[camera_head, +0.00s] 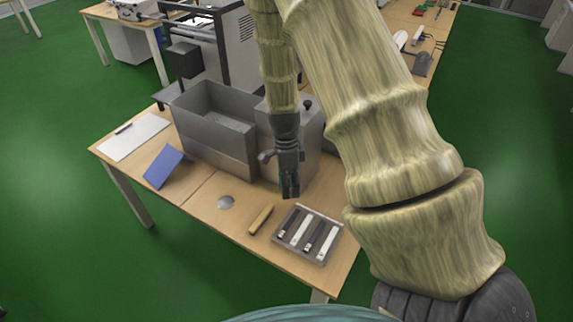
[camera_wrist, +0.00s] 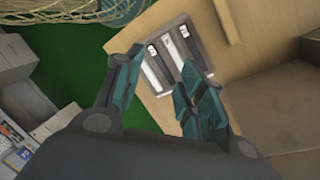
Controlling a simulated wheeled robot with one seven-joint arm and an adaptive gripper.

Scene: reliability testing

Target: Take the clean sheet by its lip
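A flat white sheet (camera_head: 134,136) lies at the left end of the wooden table, with a small dark object on its far edge. A blue panel (camera_head: 164,167) is tilted up beside it. I cannot tell which of the two is the clean sheet, and no lip can be made out. My gripper (camera_head: 289,188) points down above the table, in front of the grey boxes and well to the right of both. In the wrist view my gripper (camera_wrist: 162,62) has its fingers apart with nothing between them. Neither sheet shows clearly in the wrist view.
A grey open bin (camera_head: 215,118) and a grey box stand behind my gripper. A machine stands behind the bin.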

